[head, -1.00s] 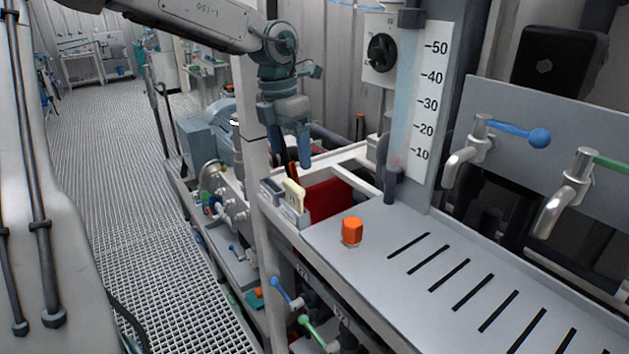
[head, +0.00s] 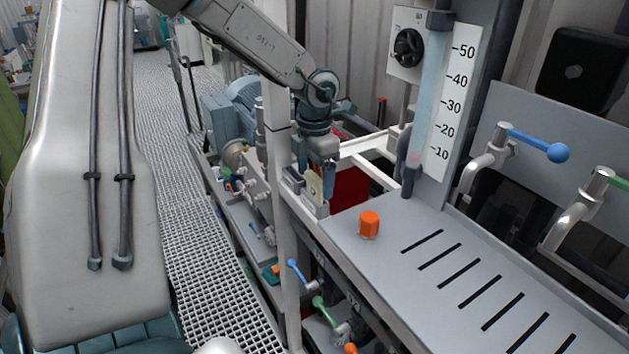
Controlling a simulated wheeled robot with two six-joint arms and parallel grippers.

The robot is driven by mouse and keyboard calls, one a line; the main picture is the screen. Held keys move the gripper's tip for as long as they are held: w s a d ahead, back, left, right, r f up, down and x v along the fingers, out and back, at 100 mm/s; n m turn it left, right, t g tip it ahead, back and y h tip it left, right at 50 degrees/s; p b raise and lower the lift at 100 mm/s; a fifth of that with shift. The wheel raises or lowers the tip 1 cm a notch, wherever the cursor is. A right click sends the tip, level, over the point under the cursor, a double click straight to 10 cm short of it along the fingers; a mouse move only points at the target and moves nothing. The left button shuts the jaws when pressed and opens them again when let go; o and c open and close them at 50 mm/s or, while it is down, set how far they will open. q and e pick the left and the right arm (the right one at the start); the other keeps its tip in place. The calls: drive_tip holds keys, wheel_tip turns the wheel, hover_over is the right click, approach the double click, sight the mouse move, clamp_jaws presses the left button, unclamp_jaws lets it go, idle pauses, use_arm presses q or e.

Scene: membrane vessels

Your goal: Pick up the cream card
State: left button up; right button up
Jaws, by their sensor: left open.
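The cream card (head: 314,186) stands upright in a small grey holder (head: 304,201) at the left end of the grey bench top. My left gripper (head: 316,172) points down at the card, with its blue fingers open. One finger is just right of the card's upper part, and the other is up and to its left. I cannot tell whether either finger touches the card. My right gripper is not in view.
A dark red panel (head: 350,190) is close to the right of the holder. An orange hexagonal knob (head: 369,224) stands on the slotted bench top (head: 400,262). A white post (head: 284,230) rises left of the holder. A scaled column (head: 449,105) stands behind.

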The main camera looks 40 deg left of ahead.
use_arm(q)
drive_tip(key=shift+w+a+f, duration=0.1)
drive_tip(key=shift+w+f, duration=0.05)
drive_tip(key=shift+f, duration=0.85)
drive_tip(key=shift+r, duration=0.1)
drive_tip(key=shift+c, duration=1.3)
drive_tip(key=c, duration=0.8)
